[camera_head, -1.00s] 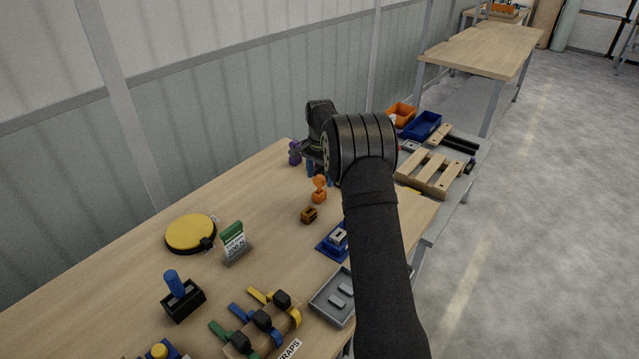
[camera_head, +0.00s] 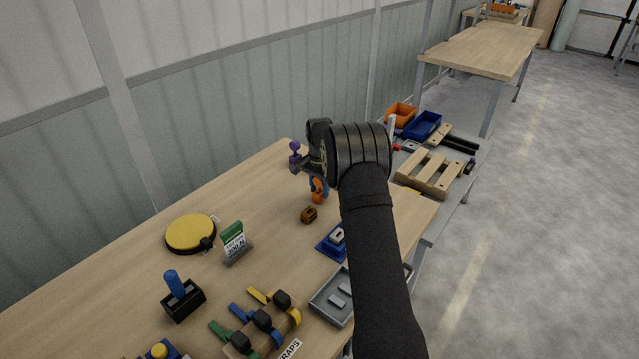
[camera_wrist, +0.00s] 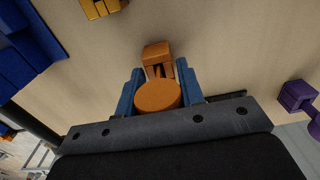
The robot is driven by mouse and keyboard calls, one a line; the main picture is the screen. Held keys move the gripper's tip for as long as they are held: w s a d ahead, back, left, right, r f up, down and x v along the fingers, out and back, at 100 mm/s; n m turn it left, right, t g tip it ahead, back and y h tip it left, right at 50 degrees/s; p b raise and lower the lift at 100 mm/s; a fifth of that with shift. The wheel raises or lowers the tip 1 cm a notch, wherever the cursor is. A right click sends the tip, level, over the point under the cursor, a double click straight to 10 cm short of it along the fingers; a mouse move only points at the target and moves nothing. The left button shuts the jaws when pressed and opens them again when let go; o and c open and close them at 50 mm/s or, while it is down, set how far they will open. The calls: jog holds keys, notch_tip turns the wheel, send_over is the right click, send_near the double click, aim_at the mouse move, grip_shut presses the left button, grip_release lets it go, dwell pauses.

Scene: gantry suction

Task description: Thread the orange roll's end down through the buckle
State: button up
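The orange roll (camera_wrist: 158,96) shows as a round disc between my gripper's two blue fingers in the wrist view. An orange block (camera_wrist: 157,54) shows just beyond it, between the fingertips. A small brown-orange slotted block (camera_head: 309,214) sits nearby, and a blue base with a pale piece (camera_head: 338,237) lies further right. I cannot tell which is the buckle.
A purple piece (camera_head: 295,150) stands near the far edge, also in the wrist view (camera_wrist: 296,96). Bare table lies left of the roll.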

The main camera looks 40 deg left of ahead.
jog(key=shift+r, duration=0.1)
notch_tip(320, 180, up, 4)
jog(key=shift+f, duration=0.2)
jog(key=w+d+r, duration=0.3)
jog(key=d+r, duration=0.4)
jog(key=d, duration=0.3)
jog(key=s+d, duration=0.3)
jog(key=s, duration=0.4)
jog(key=s+d, duration=0.3)
jog(key=s, duration=0.5)
jog(key=shift+r, duration=0.2)
jog(key=shift+f, duration=2.9)
jog(key=shift+f, duration=2.3)
jog(key=shift+r, duration=0.2)
